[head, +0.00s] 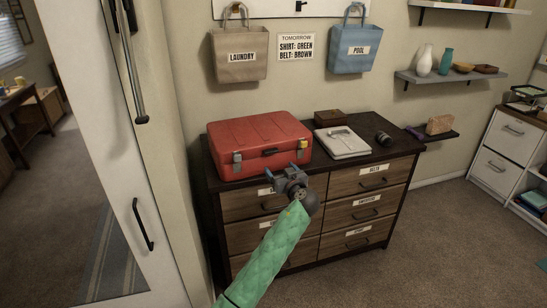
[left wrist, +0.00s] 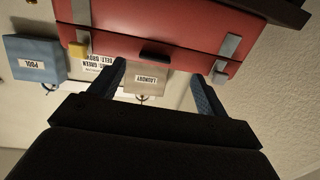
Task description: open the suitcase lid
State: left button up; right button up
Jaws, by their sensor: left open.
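The red suitcase (head: 258,136) lies on the left half of the dresser top with its lid down. Its front has a dark handle (head: 270,152), a grey latch (head: 237,162) at the left and a latch with a yellow part (head: 303,147) at the right. In the left wrist view, upside down, the suitcase (left wrist: 160,28) and its handle (left wrist: 160,55) show ahead of my fingers. My left gripper (head: 284,181) is open and empty in front of the suitcase, slightly below the handle. It looks apart from the suitcase. My right gripper is not in view.
The dark-topped dresser (head: 333,187) also bears a pale flat item (head: 342,142), a small brown box (head: 330,117) and a dark cylindrical object (head: 383,138). Laundry (head: 239,57) and pool (head: 355,50) bags hang on the wall above. A white door (head: 110,130) stands left.

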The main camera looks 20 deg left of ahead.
aim_at(273, 155)
pick_arm(q)
jog(key=shift+t, duration=0.3)
jog(key=shift+r+p+x, duration=0.2)
jog(key=shift+p+x, duration=0.2)
jog(key=shift+x, duration=1)
jog(key=shift+r+p+x, duration=0.2)
jog(key=shift+p+x, duration=0.2)
jog(key=shift+x, duration=1)
jog(key=shift+r+p+x, duration=0.15)
jog(key=shift+p+x, duration=0.25)
jog(key=shift+x, duration=1)
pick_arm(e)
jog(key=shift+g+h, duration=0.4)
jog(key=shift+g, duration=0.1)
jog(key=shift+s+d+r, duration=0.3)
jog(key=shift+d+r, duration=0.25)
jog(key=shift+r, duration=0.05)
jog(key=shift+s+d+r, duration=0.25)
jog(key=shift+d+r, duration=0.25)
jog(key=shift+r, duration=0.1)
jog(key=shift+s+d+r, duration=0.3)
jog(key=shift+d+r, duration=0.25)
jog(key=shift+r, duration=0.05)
pick_arm(q)
jog(key=shift+w+d, duration=0.15)
jog(key=c, duration=1.4)
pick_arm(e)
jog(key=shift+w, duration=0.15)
